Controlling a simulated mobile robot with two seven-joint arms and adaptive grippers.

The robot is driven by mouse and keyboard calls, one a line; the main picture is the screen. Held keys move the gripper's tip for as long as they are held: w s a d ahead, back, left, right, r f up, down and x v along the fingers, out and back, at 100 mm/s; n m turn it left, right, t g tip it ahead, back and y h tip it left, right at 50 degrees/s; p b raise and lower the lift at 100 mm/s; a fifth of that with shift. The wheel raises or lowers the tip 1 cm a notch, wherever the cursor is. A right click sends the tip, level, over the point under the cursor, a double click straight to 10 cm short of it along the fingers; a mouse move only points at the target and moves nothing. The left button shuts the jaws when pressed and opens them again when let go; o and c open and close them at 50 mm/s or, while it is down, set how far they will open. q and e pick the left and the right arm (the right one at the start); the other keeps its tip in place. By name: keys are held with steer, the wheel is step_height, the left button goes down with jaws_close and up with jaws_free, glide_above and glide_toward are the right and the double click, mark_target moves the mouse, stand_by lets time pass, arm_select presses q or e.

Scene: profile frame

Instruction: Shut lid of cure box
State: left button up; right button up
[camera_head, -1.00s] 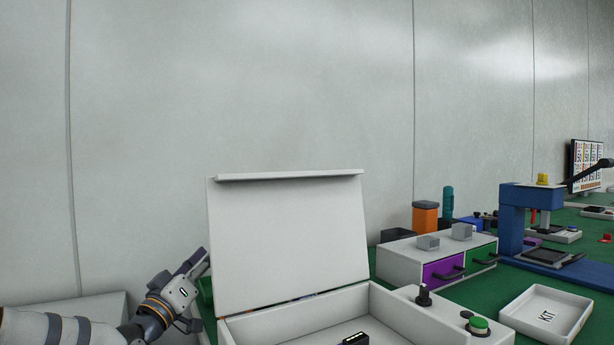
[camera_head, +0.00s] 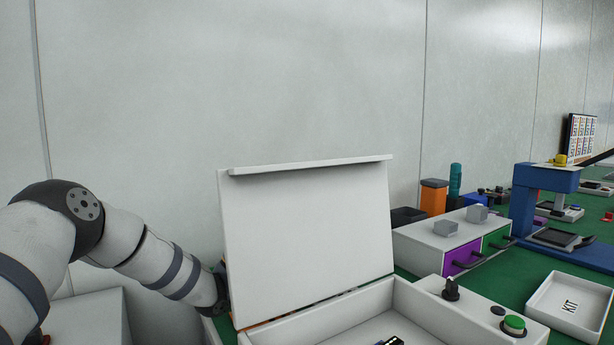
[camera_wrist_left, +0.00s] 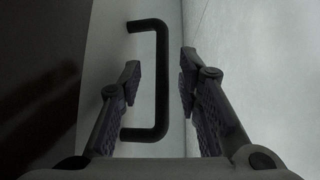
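The cure box (camera_head: 425,308) is white, at the bottom centre of the head view. Its lid (camera_head: 310,240) stands open, raised nearly upright at the back. A small dark item (camera_head: 392,341) lies in the box. My left arm reaches in from the left, its wrist at the lid's left edge; the gripper is hidden behind the lid there. In the left wrist view my left gripper (camera_wrist_left: 160,82) is open, with its fingers on either side of the bar of a black U-shaped handle (camera_wrist_left: 161,55) on a pale panel. Contact cannot be told. My right gripper is not in view.
Right of the box are a control panel with a green button (camera_head: 514,324), a drawer unit (camera_head: 430,243) with purple and green fronts, a KIT tray (camera_head: 540,298) and a blue press (camera_head: 524,200). A wall runs behind. The space above the box is clear.

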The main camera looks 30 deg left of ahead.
mark_target(308, 180)
arm_select(q)
steer(key=shift+x, duration=1.8)
jaws_close()
